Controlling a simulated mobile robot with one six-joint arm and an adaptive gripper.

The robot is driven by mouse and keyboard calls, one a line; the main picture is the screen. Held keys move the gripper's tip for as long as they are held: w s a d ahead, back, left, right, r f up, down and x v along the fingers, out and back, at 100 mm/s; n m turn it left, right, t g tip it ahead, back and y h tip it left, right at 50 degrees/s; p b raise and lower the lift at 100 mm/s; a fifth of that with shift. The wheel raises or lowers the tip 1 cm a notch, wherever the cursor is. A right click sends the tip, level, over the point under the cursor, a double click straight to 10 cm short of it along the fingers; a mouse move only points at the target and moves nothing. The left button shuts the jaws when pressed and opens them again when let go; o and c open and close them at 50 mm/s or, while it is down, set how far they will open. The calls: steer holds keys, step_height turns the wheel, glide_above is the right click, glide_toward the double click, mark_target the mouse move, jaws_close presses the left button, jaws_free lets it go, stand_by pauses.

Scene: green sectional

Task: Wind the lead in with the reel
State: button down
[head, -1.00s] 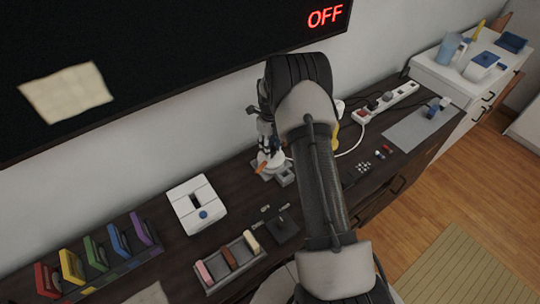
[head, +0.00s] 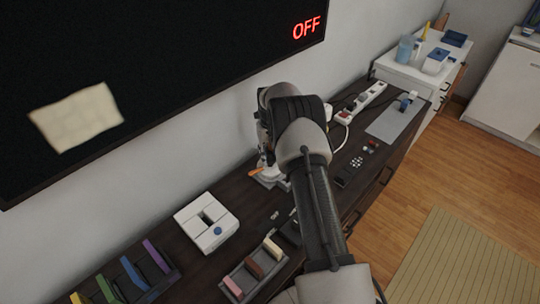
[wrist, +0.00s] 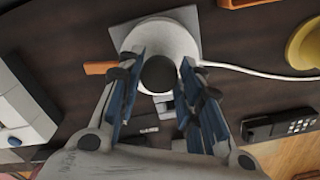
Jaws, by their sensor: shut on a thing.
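The reel (wrist: 175,42) is a white round drum with a dark round knob (wrist: 159,74) in its middle, on a grey base plate. An orange piece (wrist: 99,68) sticks out at its left. The white lead (wrist: 250,70) runs off to the right. My gripper (wrist: 160,69) has its blue-padded fingers on both sides of the knob, shut on the reel; the exact contact is hard to see. In the head view the reel (head: 270,177) shows low behind my arm, which hides most of my gripper.
A white box with a blue button (head: 206,224) and a tray of coloured blocks (head: 228,294) stand left and in front. A black remote (head: 349,172), a power strip (head: 362,103) and a grey mat (head: 393,121) lie to the right. A dark screen (head: 170,70) is behind.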

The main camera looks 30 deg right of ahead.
stand_by(0.4)
steer(key=c, duration=1.1)
jaws_free()
step_height(320, 180, up, 12)
steer(key=shift+c, duration=0.4)
